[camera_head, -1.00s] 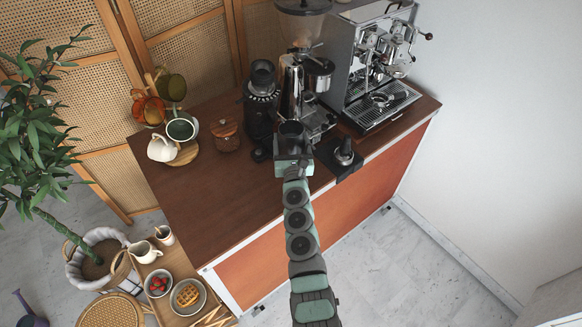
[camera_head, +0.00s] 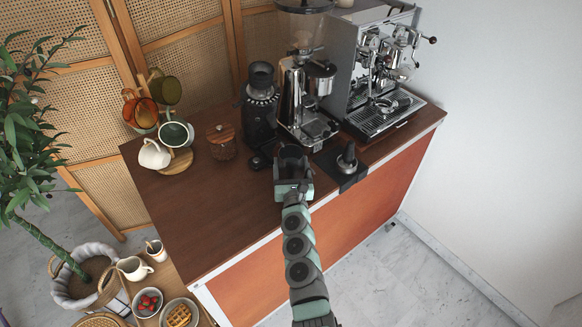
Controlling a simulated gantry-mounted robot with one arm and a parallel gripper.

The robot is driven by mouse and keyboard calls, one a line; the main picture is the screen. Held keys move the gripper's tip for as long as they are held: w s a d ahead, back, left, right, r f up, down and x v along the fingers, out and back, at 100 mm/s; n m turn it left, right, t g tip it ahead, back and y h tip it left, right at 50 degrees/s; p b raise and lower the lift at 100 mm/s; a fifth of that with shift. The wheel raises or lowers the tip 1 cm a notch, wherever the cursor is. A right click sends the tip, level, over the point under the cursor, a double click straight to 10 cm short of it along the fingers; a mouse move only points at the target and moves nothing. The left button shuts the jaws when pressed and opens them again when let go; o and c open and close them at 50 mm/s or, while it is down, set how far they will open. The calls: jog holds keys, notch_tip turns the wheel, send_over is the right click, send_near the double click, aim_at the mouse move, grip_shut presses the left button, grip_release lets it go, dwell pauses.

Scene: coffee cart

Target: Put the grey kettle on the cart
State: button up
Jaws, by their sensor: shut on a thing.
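My gripper (camera_head: 293,181) is over the brown top of the cart (camera_head: 225,215), right of its middle. It is shut on a dark grey open-topped vessel (camera_head: 291,155), which seems to be the grey kettle. The vessel looks upright, with its opening facing up. My gripper hides its lower part, so I cannot tell whether it touches the cart top. My fingertips are not clearly visible.
A black grinder (camera_head: 260,105), a chrome grinder (camera_head: 305,100) and an espresso machine (camera_head: 375,75) stand behind. A tamper on a black mat (camera_head: 345,165) is close on the right. A wooden-lidded jar (camera_head: 221,142) and cups (camera_head: 176,135) stand left. The front left top is clear.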

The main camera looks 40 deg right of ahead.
jog(key=shift+r, duration=0.1)
jog(key=shift+f+b, duration=0.45)
jog(key=o, duration=2)
jog(key=shift+c, duration=0.2)
jog(key=shift+r+p, duration=0.65)
jog(key=shift+p, duration=0.1)
jog(key=p+v, duration=0.2)
jog(key=v, duration=0.4)
jog(key=p+v, duration=0.2)
jog(key=v, duration=0.4)
jog(key=shift+f+p, duration=0.25)
jog(key=shift+p, duration=0.05)
